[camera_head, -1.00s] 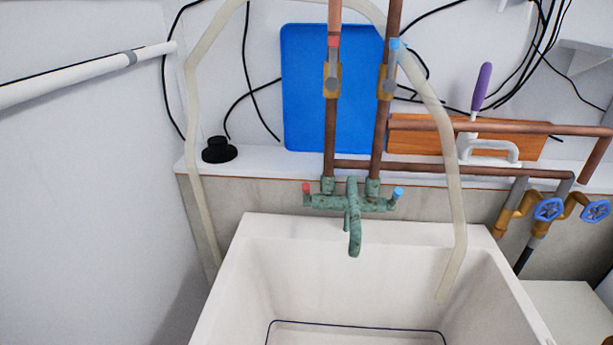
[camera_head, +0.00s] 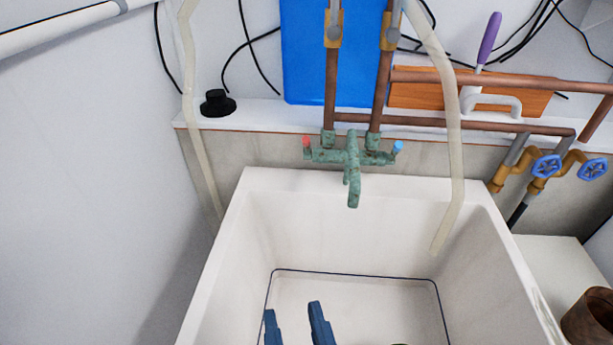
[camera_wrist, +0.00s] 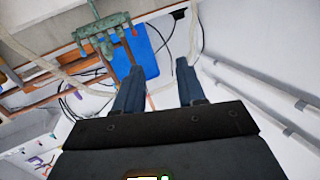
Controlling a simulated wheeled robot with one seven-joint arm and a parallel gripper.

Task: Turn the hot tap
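The green, weathered tap (camera_head: 352,160) is fixed to the wall above the back rim of the white sink, its spout hanging over the basin. The hot tap, a small red-tipped handle (camera_head: 306,142), is at its left end. The blue-tipped cold handle (camera_head: 398,147) is at its right end. My gripper (camera_head: 292,312) is open and empty at the bottom of the head view, over the basin, clear of the tap. In the wrist view my gripper (camera_wrist: 158,68) has its blue fingers well apart. The tap (camera_wrist: 103,36) shows there at the upper left, touched by neither finger.
The sink (camera_head: 243,190) is deep and empty around the tap. Copper pipes (camera_head: 331,95) rise behind the tap. A pale hose (camera_head: 452,150) hangs into the basin on the right. Blue valve wheels (camera_head: 547,166) sit farther right. A brown pot (camera_head: 590,318) is at lower right.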

